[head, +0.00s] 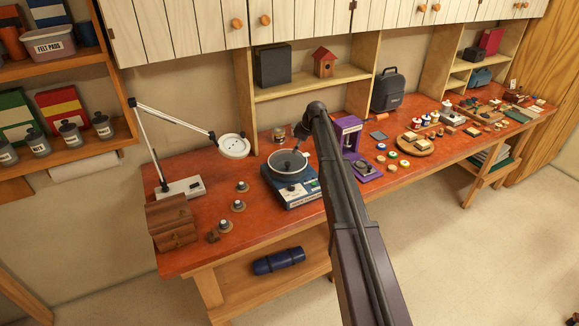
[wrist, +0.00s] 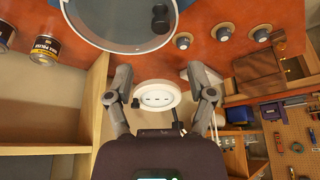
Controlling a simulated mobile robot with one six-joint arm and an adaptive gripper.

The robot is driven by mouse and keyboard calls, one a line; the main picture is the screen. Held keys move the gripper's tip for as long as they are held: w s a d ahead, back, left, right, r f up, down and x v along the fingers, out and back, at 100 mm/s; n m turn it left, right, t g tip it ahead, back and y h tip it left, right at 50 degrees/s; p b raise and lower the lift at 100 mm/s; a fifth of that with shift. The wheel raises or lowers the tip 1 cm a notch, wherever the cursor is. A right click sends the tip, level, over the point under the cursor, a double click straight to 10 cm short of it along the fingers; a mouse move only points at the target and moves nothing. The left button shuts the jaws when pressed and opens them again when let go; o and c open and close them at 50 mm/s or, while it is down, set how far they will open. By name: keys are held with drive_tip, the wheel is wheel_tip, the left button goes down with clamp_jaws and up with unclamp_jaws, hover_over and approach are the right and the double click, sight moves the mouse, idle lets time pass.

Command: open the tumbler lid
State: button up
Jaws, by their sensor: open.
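The tumbler (head: 292,186) stands on the red-orange bench, a blue-and-white base with a round grey bowl on top. Its clear round lid (head: 284,160) with a dark knob lies over the bowl. In the wrist view the lid (wrist: 105,25) fills the top edge, with the dark knob (wrist: 160,18) on it. My gripper (wrist: 155,84) is open, with nothing between its fingers, and the lid lies beyond the fingertips in that picture. In the head view my arm reaches over the bench to the tumbler, and the gripper is mostly hidden behind it.
A white lamp (head: 233,146) leans over the bench left of the tumbler. A purple machine (head: 349,137) stands right. Cans (wrist: 45,48) are near the bowl; shelves stand behind.

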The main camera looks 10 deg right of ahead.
sight(288, 163)
drive_tip(key=shift+b+x, duration=4)
drive_tip(key=shift+x, duration=0.7)
clamp_jaws()
